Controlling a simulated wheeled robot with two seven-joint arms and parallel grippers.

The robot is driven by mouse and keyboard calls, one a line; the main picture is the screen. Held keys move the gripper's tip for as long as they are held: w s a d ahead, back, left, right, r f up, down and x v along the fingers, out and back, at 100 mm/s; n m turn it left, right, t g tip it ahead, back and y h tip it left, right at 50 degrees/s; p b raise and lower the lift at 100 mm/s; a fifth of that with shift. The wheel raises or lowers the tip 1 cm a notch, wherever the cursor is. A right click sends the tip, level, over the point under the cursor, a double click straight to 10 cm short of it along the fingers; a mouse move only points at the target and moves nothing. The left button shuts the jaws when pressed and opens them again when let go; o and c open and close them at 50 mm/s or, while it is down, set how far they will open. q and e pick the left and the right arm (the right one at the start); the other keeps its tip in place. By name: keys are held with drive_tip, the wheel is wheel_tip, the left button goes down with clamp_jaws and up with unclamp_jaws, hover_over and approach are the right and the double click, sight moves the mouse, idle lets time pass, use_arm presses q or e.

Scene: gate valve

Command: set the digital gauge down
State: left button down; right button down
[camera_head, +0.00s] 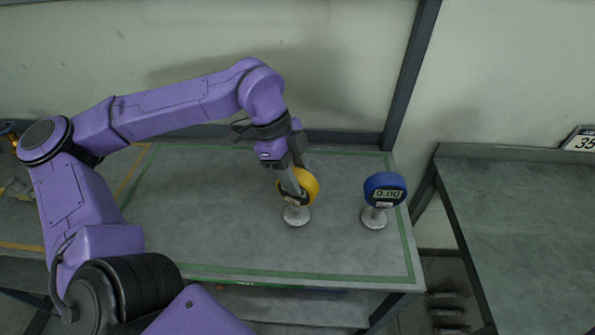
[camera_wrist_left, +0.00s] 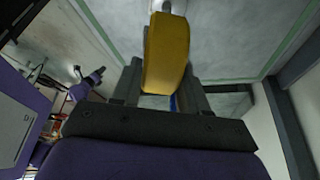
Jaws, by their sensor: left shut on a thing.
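A round yellow gauge (camera_head: 311,185) with a pale round foot (camera_head: 297,216) is upright over the bench in the head view. My left gripper (camera_head: 294,184) comes down from above and is shut on its yellow body. The fingers hide much of its face, so I cannot read it. In the left wrist view the yellow body (camera_wrist_left: 166,55) sits between my left fingers (camera_wrist_left: 160,88), its pale stem at the top edge. I cannot tell whether its foot touches the bench. A blue gauge (camera_head: 384,181) with a digital display reading 0:00 stands apart to the right. My right gripper is out of view.
The grey bench (camera_head: 220,235) has a green border line and is clear left of the yellow gauge. A second grey table (camera_head: 525,225) stands to the right across a gap, with a numbered sign (camera_head: 580,139) at its back. A dark post (camera_head: 411,75) rises behind the blue gauge.

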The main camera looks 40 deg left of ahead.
use_arm(q)
drive_tip(key=shift+w+f, duration=0.1)
drive_tip(key=shift+w, duration=0.15)
drive_tip(key=c, duration=0.6)
unclamp_jaws()
drive_tip(key=shift+w+d+f, duration=0.1)
drive_tip(key=shift+w+d, duration=0.05)
drive_tip(key=shift+w, duration=0.1)
drive_tip(key=shift+s+r, duration=0.25)
drive_tip(key=shift+s, duration=0.05)
drive_tip(key=shift+a+r, duration=0.2)
drive_tip(key=shift+r, duration=0.1)
drive_tip(key=b+v, duration=0.1)
drive_tip(key=v, duration=1)
drive_tip(key=shift+w+r+b, duration=0.1)
drive_tip(key=shift+w+b, duration=0.05)
drive_tip(key=shift+b, duration=0.15)
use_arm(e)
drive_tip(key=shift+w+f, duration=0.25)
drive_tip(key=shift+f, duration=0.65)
